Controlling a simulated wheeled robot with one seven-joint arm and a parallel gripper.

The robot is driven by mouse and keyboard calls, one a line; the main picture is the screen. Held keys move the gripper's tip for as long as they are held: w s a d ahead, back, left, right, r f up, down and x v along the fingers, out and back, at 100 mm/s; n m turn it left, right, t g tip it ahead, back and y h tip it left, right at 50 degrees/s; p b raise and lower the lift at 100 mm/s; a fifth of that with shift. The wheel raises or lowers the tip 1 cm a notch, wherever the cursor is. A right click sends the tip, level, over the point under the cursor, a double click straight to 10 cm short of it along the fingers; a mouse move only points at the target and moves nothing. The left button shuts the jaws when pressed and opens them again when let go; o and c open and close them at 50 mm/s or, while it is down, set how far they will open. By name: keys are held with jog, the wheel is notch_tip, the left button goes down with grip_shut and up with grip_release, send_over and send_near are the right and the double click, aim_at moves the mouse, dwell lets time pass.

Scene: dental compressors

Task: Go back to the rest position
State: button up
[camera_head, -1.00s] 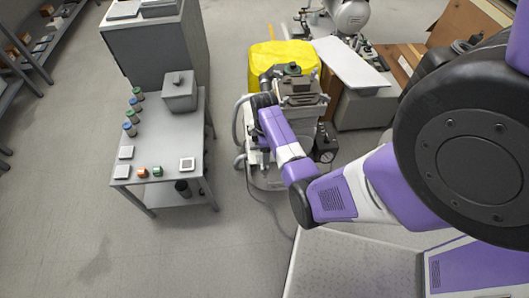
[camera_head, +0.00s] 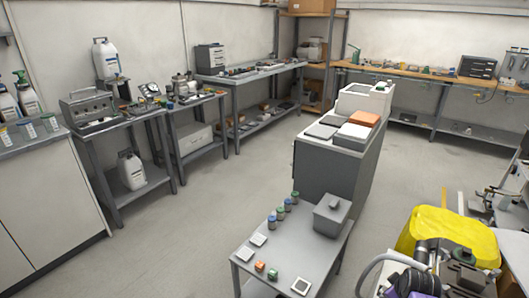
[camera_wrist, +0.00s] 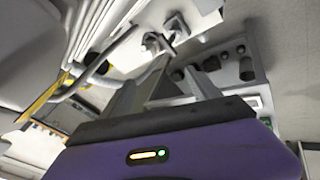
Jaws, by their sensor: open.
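My gripper (camera_wrist: 165,88) shows in the wrist view with its two grey fingers spread apart. Nothing is seen between them. Its purple wrist housing with a small lit indicator fills the bottom of that view. In the head view, my purple arm shows only at the bottom right edge, beside a machine with a yellow cover (camera_head: 450,232). The gripper's fingers cannot be made out there. Most of the arm is outside the head view.
A low grey table (camera_head: 290,250) carries small jars, a grey lidded box (camera_head: 332,215) and small tiles. A tall grey cabinet (camera_head: 325,170) stands behind it. Benches with equipment line the walls. The floor (camera_head: 190,225) on the left is clear.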

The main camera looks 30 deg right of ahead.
jog(key=s+a+r+m+t+h, duration=0.1)
jog(key=a+r+t, duration=0.4)
jog(key=a+r, duration=0.5)
jog(key=a+r+m+t+h, duration=0.1)
jog(key=a+r+t, duration=0.45)
jog(key=a, duration=0.85)
jog(key=s+a+r+n+y, duration=0.1)
jog(key=s+a+r+y, duration=0.2)
jog(key=s+a+r, duration=0.2)
jog(key=s+a+r+n+y+p, duration=0.1)
jog(key=s+a+r+y, duration=0.3)
jog(key=s+a, duration=0.7)
jog(key=a+r, duration=0.2)
jog(key=a, duration=0.2)
jog(key=shift+r+t, duration=0.2)
jog(key=shift+t, duration=0.15)
jog(key=shift+s+d, duration=0.1)
jog(key=shift+d, duration=0.05)
